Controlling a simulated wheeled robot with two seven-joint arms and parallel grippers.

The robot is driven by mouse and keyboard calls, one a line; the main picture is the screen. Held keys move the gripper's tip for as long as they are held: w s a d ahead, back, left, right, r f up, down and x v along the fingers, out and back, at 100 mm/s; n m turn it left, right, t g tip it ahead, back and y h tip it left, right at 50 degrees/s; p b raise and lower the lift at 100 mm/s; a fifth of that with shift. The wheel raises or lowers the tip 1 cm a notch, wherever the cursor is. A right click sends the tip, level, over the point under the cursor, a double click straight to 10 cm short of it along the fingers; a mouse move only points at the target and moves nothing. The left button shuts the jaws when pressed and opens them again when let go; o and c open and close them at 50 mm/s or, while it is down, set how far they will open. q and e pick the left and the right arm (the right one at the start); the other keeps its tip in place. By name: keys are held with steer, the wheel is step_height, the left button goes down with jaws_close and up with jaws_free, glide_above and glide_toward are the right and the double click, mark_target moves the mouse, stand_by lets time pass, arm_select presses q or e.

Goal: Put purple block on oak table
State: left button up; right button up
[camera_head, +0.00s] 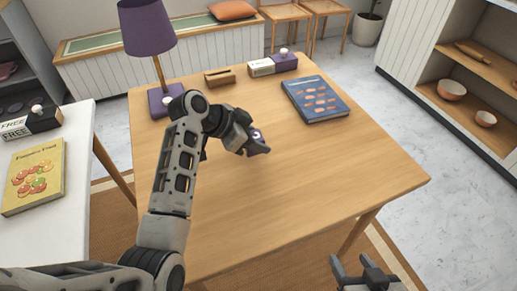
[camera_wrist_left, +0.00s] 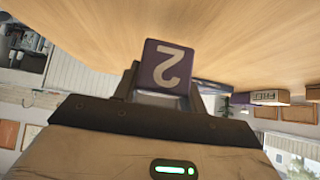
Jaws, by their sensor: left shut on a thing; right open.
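The purple block (camera_head: 258,135) is held by my left gripper (camera_head: 255,141) over the middle of the oak table (camera_head: 320,175). In the left wrist view the block (camera_wrist_left: 166,66) shows a pale figure 2 on its face, between the fingers of the left gripper (camera_wrist_left: 160,92). The oak table top (camera_wrist_left: 235,30) fills the upper part of that view. I cannot tell whether the block touches the table or is just above it. My right gripper (camera_head: 362,272) is open and empty, low in the head view, beyond the table's front edge.
A blue book (camera_head: 315,99), a purple lamp (camera_head: 148,28), a wooden holder (camera_head: 219,77) and a box (camera_head: 273,64) stand toward the table's back. A white table (camera_head: 75,200) with a yellow book (camera_head: 35,177) is at left. The oak table's right and front areas are clear.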

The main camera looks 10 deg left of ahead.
arm_select(q)
steer(key=shift+d+f, duration=0.15)
steer(key=shift+f, duration=0.8)
steer(key=shift+d+f, duration=0.15)
steer(key=shift+f, duration=0.8)
steer(key=o, duration=1)
steer(key=shift+c, duration=0.2)
steer(key=p+v, duration=0.1)
steer(key=v, duration=1.1)
steer(key=shift+r, duration=0.1)
